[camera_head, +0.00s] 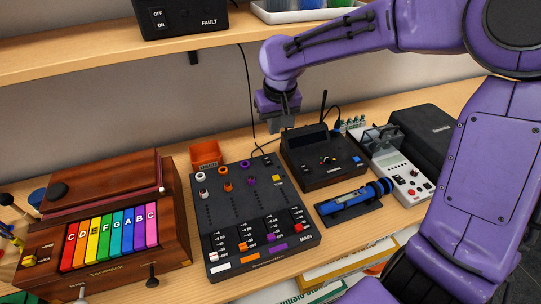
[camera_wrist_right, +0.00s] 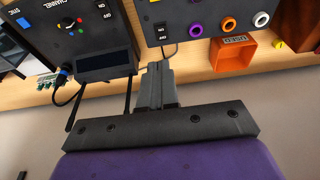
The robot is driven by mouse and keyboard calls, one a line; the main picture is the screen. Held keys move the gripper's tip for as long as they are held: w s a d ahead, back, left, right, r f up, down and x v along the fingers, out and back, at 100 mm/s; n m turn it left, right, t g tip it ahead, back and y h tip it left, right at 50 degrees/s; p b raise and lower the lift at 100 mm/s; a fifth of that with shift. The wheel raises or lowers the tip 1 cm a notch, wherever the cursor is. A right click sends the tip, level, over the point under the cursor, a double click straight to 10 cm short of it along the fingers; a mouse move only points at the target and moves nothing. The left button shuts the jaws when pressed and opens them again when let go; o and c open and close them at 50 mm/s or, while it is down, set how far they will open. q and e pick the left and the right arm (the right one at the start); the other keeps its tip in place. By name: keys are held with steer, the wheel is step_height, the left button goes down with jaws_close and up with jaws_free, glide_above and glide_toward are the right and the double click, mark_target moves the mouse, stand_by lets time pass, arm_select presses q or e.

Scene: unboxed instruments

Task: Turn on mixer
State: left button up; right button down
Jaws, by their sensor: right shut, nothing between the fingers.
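The mixer (camera_head: 247,230) is a black box with colored knobs and a row of sliders, lying on the wooden bench in the middle of the head view. Its far edge, with an OFF/ON label and a switch, shows in the right wrist view (camera_wrist_right: 205,12). My right gripper (camera_head: 279,125) is shut and empty, above the bench behind the mixer's far right corner. In the right wrist view its closed fingers (camera_wrist_right: 158,72) point toward the mixer's switch area and appear apart from it. The switch position is too small to tell. My left gripper is out of view.
A black device with a screen and antenna (camera_head: 322,158) stands right of the mixer. An orange bin (camera_head: 205,153) sits behind it. A wooden instrument with rainbow keys (camera_head: 110,237) is at the left. A shelf (camera_head: 110,50) runs above with a FAULT box (camera_head: 180,18).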

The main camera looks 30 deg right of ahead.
glide_above(269, 163)
step_height(269, 163, down, 6)
steer(key=f, duration=0.2)
steer(key=f+p, duration=0.1)
steer(key=f, duration=0.1)
steer(key=f+p, duration=0.1)
steer(key=f, duration=0.1)
steer(key=shift+s+f, duration=0.25)
steer(key=shift+f, duration=0.65)
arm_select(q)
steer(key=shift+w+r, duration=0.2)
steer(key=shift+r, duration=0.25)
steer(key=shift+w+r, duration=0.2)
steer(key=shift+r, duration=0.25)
arm_select(e)
steer(key=shift+s, duration=0.1)
